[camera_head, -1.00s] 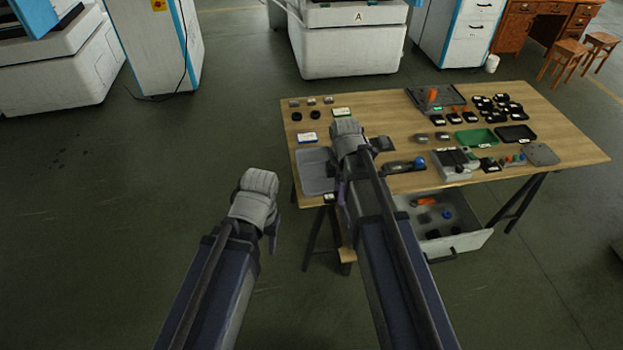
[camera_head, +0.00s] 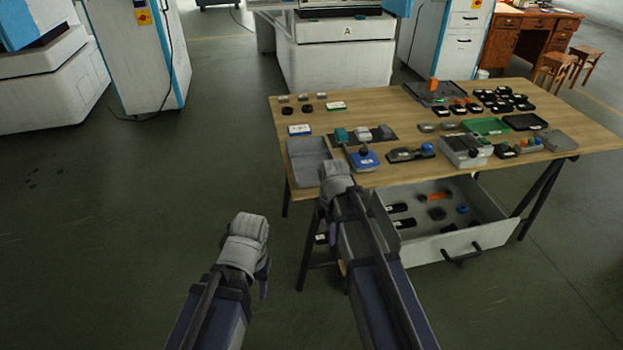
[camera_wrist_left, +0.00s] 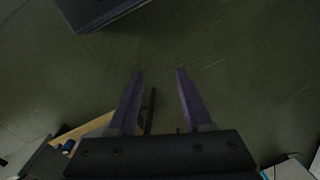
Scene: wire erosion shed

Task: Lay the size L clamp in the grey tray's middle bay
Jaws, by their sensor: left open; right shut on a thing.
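The grey tray (camera_head: 309,152) lies at the front left corner of the table; its bays are too small to make out. My right gripper (camera_head: 322,228) points down in front of the table's front edge, mostly hidden behind my wrist and arm. It is shut on a small dark piece with a white label (camera_head: 320,239), whose tip shows left of my arm. I cannot read the label or confirm that it is the size L clamp. My left gripper (camera_head: 263,280) is open and empty over the floor left of the table; its fingers also show apart in the left wrist view (camera_wrist_left: 158,78).
An open drawer (camera_head: 490,236) below the table holds dark labelled pieces (camera_head: 403,207), an orange piece and a blue ring. A blue-based device (camera_head: 363,160) stands right of the grey tray. A white labelled box (camera_head: 299,130) lies behind it. Machines stand behind the table.

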